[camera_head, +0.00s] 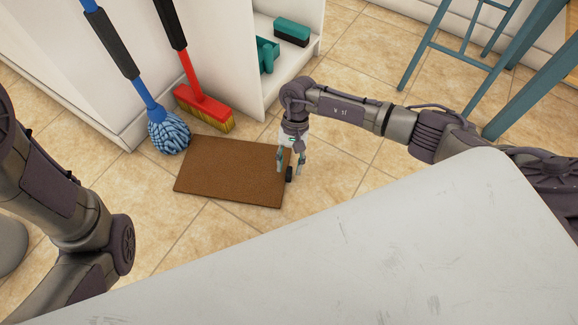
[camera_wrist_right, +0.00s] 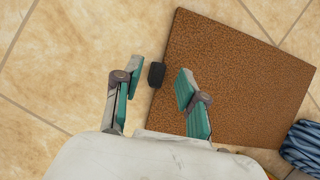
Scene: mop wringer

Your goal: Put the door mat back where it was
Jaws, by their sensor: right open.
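The brown door mat (camera_head: 230,172) lies flat on the tiled floor in front of the cabinet. It also shows in the right wrist view (camera_wrist_right: 235,85). A small black block (camera_wrist_right: 156,74) sits at the mat's edge; I cannot tell whether it is fixed to the mat. It shows in the head view too (camera_head: 289,175). My right gripper (camera_head: 290,168) points down at the mat's right edge. In the right wrist view its fingers (camera_wrist_right: 160,72) are open, one on each side of the black block, with nothing gripped. My left arm shows at the left, but its gripper is out of frame.
A blue mop (camera_head: 168,133) and a red broom (camera_head: 205,108) lean by the white cabinet (camera_head: 235,50) behind the mat. Green items (camera_head: 292,31) sit on its shelf. A blue ladder (camera_head: 440,45) stands back right. Floor right of the mat is clear.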

